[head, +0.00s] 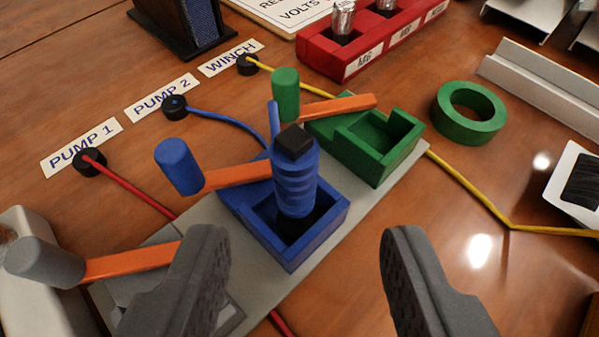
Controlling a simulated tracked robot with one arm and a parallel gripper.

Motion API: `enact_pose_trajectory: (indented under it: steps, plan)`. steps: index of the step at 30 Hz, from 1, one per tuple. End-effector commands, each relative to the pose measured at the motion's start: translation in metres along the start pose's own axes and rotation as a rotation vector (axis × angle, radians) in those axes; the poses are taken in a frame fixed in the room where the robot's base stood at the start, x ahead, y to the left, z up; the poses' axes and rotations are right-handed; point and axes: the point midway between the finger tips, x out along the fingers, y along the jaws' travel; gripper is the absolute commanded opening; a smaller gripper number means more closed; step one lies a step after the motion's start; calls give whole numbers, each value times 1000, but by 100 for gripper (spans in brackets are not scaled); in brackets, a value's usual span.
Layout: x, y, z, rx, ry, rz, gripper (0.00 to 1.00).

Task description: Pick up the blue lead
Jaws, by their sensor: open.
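The blue lead runs from a black grommet at the "PUMP 2" label as a blue cable (228,117) to a ribbed blue plug with a black top (295,185). The plug stands roughly upright in the open pocket of the blue block (290,255); its lower end is partly hidden by the pocket walls. An orange lever with a blue knob (180,167) sticks out left from this block. My gripper (303,245) is open and empty, its two dark fingers at the bottom, one on each side of the blue block in the picture. Neither finger visibly touches the plug.
A green block (375,150) with an empty pocket and a green-knobbed lever stands behind. A grey-knobbed lever (45,262) lies left, its block partly hidden by my left finger. Red (135,190) and yellow (470,190) leads, green tape (468,112) and a red rack (370,45) are around.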

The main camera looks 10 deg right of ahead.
Motion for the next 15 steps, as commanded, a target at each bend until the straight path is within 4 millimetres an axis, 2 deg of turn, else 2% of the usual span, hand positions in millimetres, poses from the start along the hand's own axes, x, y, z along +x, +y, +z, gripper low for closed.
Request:
enact_pose_trajectory:
  steps: [3, 11, 15]
  plan:
    - [12, 0, 0, 0, 0, -1, 43]
    - [21, 0, 0, 1, 1, 0, 43]
    - [34, -2, -2, 1, 3, -1, 43]
